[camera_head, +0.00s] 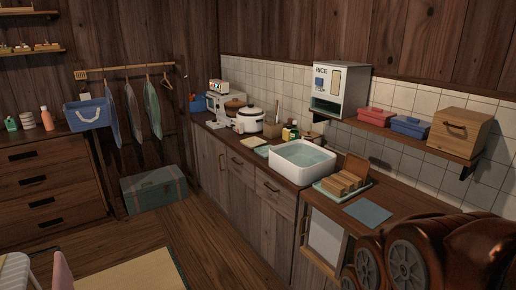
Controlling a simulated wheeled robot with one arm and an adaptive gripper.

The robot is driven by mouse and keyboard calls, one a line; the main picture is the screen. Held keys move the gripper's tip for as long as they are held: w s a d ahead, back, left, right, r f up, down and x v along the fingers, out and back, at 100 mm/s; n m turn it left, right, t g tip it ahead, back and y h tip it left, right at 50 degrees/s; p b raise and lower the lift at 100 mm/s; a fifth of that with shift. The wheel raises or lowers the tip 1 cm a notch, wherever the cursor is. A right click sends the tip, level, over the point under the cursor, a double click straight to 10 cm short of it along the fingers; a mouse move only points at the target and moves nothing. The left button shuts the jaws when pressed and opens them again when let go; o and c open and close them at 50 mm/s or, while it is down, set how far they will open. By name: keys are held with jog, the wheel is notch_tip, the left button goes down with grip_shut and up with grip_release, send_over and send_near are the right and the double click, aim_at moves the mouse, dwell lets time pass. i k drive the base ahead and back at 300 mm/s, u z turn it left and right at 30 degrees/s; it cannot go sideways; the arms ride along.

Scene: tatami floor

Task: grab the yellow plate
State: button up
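I cannot make out a yellow plate for certain in the head view. A small pale flat item (262,150) lies on the counter beside the white sink basin (303,178), too small to identify. A pale green tray (328,192) right of the basin holds several upright brown slabs (345,181). My gripper is not in view.
A shelf above holds a rice dispenser (333,88) and boxes. A green trunk (153,190) stands on the floor. Floor before the cabinets is clear.

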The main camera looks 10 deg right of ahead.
aim_at(254, 143)
jog(key=u, duration=0.3)
jog(key=i, duration=2.8)
jog(key=u, duration=1.65)
